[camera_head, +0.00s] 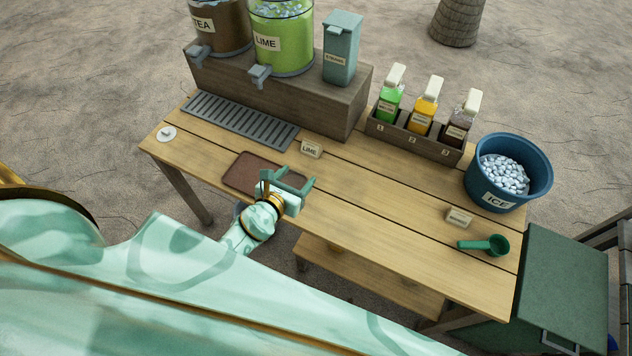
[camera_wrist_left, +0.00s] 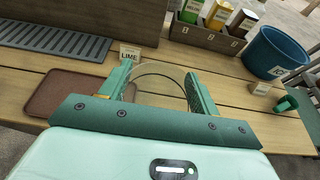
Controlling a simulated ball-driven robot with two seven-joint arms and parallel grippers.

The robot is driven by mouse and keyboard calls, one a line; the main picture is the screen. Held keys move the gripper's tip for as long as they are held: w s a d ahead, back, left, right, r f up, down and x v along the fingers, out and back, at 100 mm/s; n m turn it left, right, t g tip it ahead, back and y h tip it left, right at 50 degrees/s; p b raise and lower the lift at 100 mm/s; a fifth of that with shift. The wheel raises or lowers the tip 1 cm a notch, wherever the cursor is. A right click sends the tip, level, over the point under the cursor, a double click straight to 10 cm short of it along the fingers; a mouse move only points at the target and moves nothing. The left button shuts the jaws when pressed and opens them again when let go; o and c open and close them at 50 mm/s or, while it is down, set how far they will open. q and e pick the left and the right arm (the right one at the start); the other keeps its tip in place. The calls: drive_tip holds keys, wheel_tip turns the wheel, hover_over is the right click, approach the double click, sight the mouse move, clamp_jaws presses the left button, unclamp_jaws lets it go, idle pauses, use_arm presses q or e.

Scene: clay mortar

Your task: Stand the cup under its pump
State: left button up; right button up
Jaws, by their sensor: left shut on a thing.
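My left gripper (camera_head: 289,181) is over the front of the table, at the right end of the brown mat (camera_head: 244,171). In the left wrist view, the gripper (camera_wrist_left: 160,72) is shut on a clear, see-through cup (camera_wrist_left: 160,88); its curved rim shows between the fingers. The cup is hardly visible in the head view, and its base is hidden. Three pump bottles stand in a wooden rack marked 1, 2 and 3: green (camera_head: 388,106), yellow (camera_head: 424,118) and dark (camera_head: 459,131). The rack is back and to the right of the gripper. My right gripper is out of view.
A LIME card (camera_head: 311,149) stands behind the gripper. A drip grille (camera_head: 240,120) lies before the wooden riser (camera_head: 320,105) with dispensers. An ice bucket (camera_head: 507,180), a small card (camera_head: 459,217) and a green scoop (camera_head: 485,245) are at the right. The mid-table is clear.

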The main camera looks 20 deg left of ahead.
use_arm(q)
drive_tip(key=w+d+f+b, duration=0.2)
drive_tip(key=w+f+b, duration=0.9)
drive_tip(key=f+b, duration=0.1)
drive_tip(key=shift+w+d+b, duration=0.2)
drive_tip(key=shift+b, duration=0.5)
drive_tip(key=shift+f, duration=0.1)
drive_tip(key=o, duration=1.2)
